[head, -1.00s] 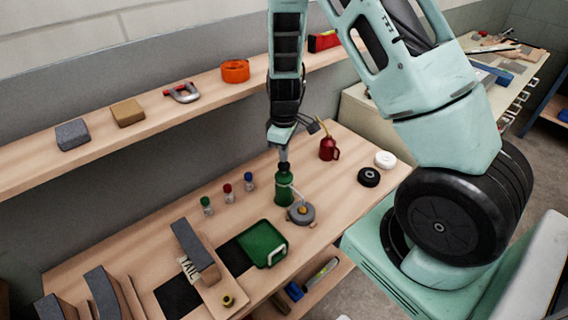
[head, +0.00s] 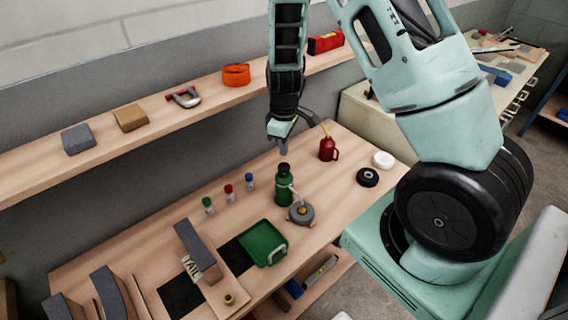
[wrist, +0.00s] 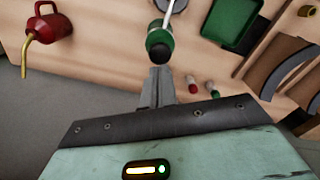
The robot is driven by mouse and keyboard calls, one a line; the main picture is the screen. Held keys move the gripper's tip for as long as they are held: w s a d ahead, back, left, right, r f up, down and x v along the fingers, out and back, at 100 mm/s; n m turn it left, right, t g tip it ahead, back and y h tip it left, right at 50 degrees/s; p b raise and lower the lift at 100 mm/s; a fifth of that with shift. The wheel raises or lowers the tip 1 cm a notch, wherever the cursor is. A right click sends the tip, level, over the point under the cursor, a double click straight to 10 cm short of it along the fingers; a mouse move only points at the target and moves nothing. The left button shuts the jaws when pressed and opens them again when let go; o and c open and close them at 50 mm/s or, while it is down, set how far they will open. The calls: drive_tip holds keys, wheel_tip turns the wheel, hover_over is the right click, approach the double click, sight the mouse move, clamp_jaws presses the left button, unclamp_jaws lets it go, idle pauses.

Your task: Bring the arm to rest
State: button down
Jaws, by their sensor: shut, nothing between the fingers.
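My gripper (head: 283,150) is shut and empty. In the head view it hangs pointing down, just above the green bottle (head: 283,186), apart from its dark cap. The bottle stands upright on the wooden bench (head: 325,205). In the wrist view the shut fingers (wrist: 157,88) show in the middle, with the bottle's dark top (wrist: 159,45) just beyond their tips. My arm reaches down over the bench from the upper right of the head view.
A red oil can (head: 328,148) stands right of the bottle. Several small capped vials (head: 229,193) stand to the left. A shelf (head: 60,175) with tools runs along the wall behind.

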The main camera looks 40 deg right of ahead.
wheel_tip(320, 180, up, 2)
drive_tip(key=shift+r+p, duration=0.1)
drive_tip(key=shift+p, duration=0.45)
drive_tip(key=shift+a, duration=0.25)
drive_tip(key=s+a+r+y+b, duration=0.1)
drive_tip(key=s+a+r+b, duration=0.15)
drive_tip(key=a, duration=0.55)
drive_tip(key=s+a+r+y+b, duration=0.1)
drive_tip(key=s+a+r+b, duration=0.2)
drive_tip(key=a, duration=0.5)
drive_tip(key=s+a+r+b, duration=0.1)
drive_tip(key=s+a, duration=0.3)
drive_tip(key=s, duration=0.5)
drive_tip(key=s+a+r+n+h+b, duration=0.1)
drive_tip(key=s+a+r, duration=0.2)
drive_tip(key=s, duration=0.6)
drive_tip(key=shift+s+a+r, duration=0.25)
drive_tip(key=shift+s+a, duration=0.15)
drive_tip(key=shift+a, duration=0.1)
